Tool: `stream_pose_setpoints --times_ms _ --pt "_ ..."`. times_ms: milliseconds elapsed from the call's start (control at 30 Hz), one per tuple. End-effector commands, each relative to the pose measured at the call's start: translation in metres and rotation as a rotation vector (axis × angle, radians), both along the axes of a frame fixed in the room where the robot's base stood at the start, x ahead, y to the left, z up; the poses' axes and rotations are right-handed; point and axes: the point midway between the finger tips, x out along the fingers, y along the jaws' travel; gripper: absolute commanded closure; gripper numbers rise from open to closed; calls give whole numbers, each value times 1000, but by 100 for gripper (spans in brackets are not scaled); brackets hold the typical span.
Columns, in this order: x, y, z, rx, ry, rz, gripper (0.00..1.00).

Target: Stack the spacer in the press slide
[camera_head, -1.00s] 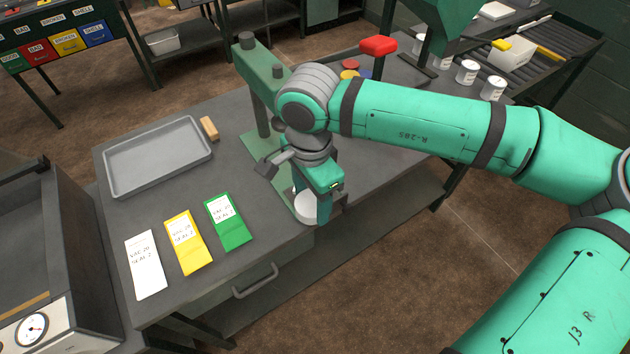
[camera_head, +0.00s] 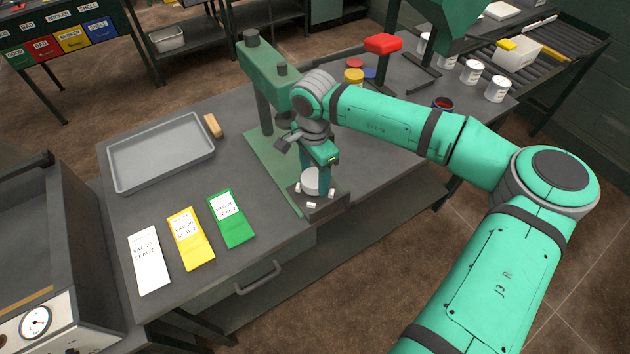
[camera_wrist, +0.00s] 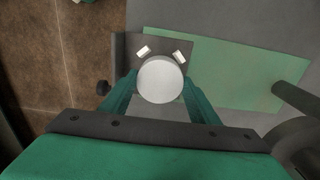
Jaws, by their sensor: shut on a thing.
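My gripper (camera_head: 322,184) is shut on the spacer (camera_head: 310,180), a pale grey-white round piece. In the wrist view the spacer (camera_wrist: 160,79) sits between the two green fingers. It is over the press slide (camera_head: 325,207), a dark square plate with small white blocks on it, at the table's front edge. The slide also shows in the wrist view (camera_wrist: 124,50), with two white blocks beyond the spacer. I cannot tell whether the spacer touches the slide. The green press (camera_head: 268,80) stands just behind my gripper on a green base plate (camera_head: 270,160).
A grey tray (camera_head: 160,187) and a small wooden block (camera_head: 212,125) lie to the left. White (camera_head: 148,258), yellow (camera_head: 190,240) and green (camera_head: 231,220) packets lie at the front left.

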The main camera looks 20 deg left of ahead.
Motion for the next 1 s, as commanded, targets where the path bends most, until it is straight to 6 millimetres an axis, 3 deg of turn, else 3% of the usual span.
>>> stream_pose_setpoints --times_ms 200,733,767,800,833,1000 --pt "-1 -2 -28 0 3 -3 80" --pt "-1 -1 -35 0 1 0 80" --pt "-1 -1 -36 0 1 0 40" --pt "-1 -1 -36 0 1 0 30" --pt "-1 -1 -35 0 1 0 26" --pt "-1 0 -35 0 1 0 26"
